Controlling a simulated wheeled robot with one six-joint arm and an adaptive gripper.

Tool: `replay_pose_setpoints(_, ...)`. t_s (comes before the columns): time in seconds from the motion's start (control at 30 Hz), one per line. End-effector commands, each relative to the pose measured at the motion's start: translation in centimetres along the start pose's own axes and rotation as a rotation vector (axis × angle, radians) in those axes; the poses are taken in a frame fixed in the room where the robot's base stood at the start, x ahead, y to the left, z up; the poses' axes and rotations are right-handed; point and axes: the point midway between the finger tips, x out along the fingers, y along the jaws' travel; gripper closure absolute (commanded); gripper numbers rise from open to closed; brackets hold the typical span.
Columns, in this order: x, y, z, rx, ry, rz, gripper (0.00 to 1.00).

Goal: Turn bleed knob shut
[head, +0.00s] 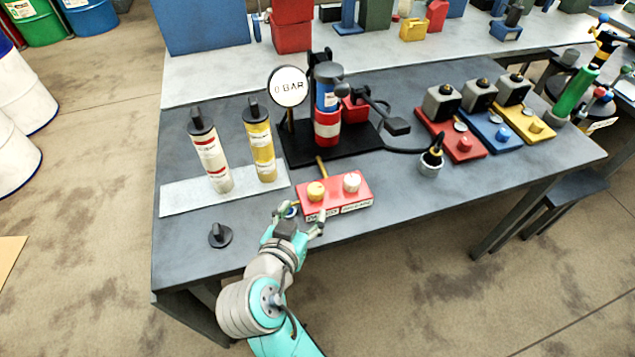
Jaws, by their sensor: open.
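A red block (335,203) near the table's front edge carries a yellow knob (316,191) on the left and a white knob (352,181) on the right. Each knob has a white label below it on the front face. The print is too small to read surely, so I cannot tell by label which is the bleed knob. My gripper (302,219) is open and empty at the block's front left corner, nearest the yellow knob. Its fingers do not close around either knob. Whether a finger touches the block is unclear.
A gauge (289,87) reading "0 BAR" and a blue-and-red cylinder (327,105) stand behind on a black base. Two cartridges (209,148) (262,139) stand on a pale mat at left. A black cap (220,235) lies near the front edge. Coloured stations (452,141) stand right.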

Motion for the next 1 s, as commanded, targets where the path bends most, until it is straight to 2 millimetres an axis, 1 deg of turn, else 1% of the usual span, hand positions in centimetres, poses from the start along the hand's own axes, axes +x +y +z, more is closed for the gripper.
replay_pose_setpoints(0.07, 0.1, -0.2, -0.2, 0.006, 0.000, 0.003, 0.34)
replay_pose_setpoints(0.17, 0.9, -0.1, -0.2, 0.007, -0.001, 0.007, 0.34)
replay_pose_setpoints(0.27, 2.3, -0.1, -0.2, 0.007, -0.002, 0.007, 0.34)
replay_pose_setpoints(0.5, 6.7, 0.0, -0.2, 0.006, -0.001, 0.006, 0.34)
replay_pose_setpoints(0.7, 9.4, 0.0, -0.1, 0.005, -0.001, 0.006, 0.34)
replay_pose_setpoints(0.83, 10.3, -0.1, -0.1, 0.005, -0.001, 0.003, 0.34)
replay_pose_setpoints(1.0, 10.7, -0.1, -0.1, 0.006, -0.001, 0.003, 0.34)
